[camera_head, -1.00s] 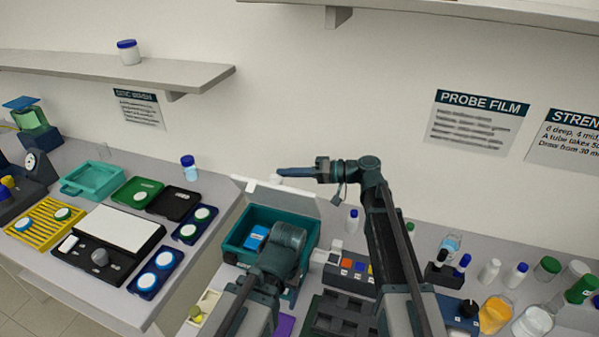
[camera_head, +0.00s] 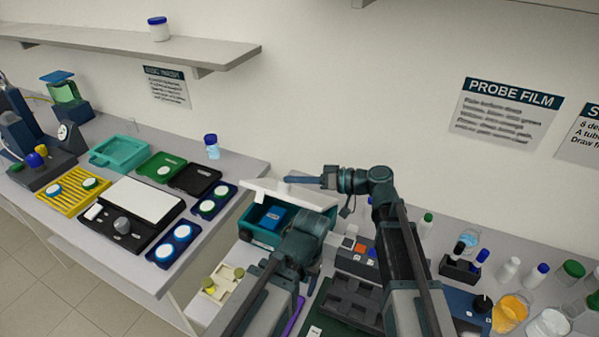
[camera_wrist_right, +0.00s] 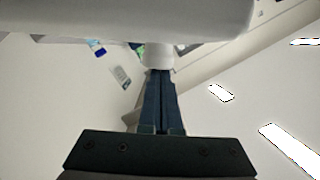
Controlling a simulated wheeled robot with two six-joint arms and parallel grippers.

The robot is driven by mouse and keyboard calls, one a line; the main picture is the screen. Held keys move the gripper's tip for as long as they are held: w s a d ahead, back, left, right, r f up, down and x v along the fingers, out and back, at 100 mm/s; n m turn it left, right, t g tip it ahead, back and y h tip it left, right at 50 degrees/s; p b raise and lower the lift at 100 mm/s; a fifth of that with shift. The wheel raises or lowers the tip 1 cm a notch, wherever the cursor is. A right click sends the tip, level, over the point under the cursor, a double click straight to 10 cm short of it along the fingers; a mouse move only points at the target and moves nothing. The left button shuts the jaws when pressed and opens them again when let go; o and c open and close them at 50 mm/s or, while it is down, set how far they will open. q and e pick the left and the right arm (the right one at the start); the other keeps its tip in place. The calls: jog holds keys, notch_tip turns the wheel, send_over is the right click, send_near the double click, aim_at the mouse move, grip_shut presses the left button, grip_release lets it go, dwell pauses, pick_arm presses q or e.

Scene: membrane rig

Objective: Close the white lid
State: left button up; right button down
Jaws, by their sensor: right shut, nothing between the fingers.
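A teal box (camera_head: 262,240) stands on the bench with a blue item (camera_head: 272,217) inside. Its white lid (camera_head: 310,196) is partly open, tilted over the back of the box. My right gripper (camera_head: 288,180) is shut and empty at the lid's upper side, beside a small white knob. In the right wrist view the shut fingertips (camera_wrist_right: 160,72) are at the white knob (camera_wrist_right: 158,55), with the broad white lid (camera_wrist_right: 120,18) beyond; contact is hard to tell.
A side table on the left holds a white-topped black device (camera_head: 143,200), a yellow rack (camera_head: 72,190) and several dishes. Right of the box are a dark rack (camera_head: 352,300), bottles and beakers (camera_head: 510,312). A wall shelf (camera_head: 130,42) hangs above left.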

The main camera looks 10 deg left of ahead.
pick_arm(q)
jog(key=shift+f+b, duration=0.45)
jog(key=shift+f, duration=0.2)
pick_arm(e)
jog(key=shift+s+a+f, duration=0.3)
jog(key=shift+s+f, duration=0.35)
jog(key=shift+s, duration=0.15)
pick_arm(q)
notch_tip(320, 180, up, 3)
jog(key=p, duration=0.2)
jog(key=shift+f+p, duration=0.1)
jog(key=shift+p, duration=0.3)
pick_arm(e)
jog(key=v, duration=1.4)
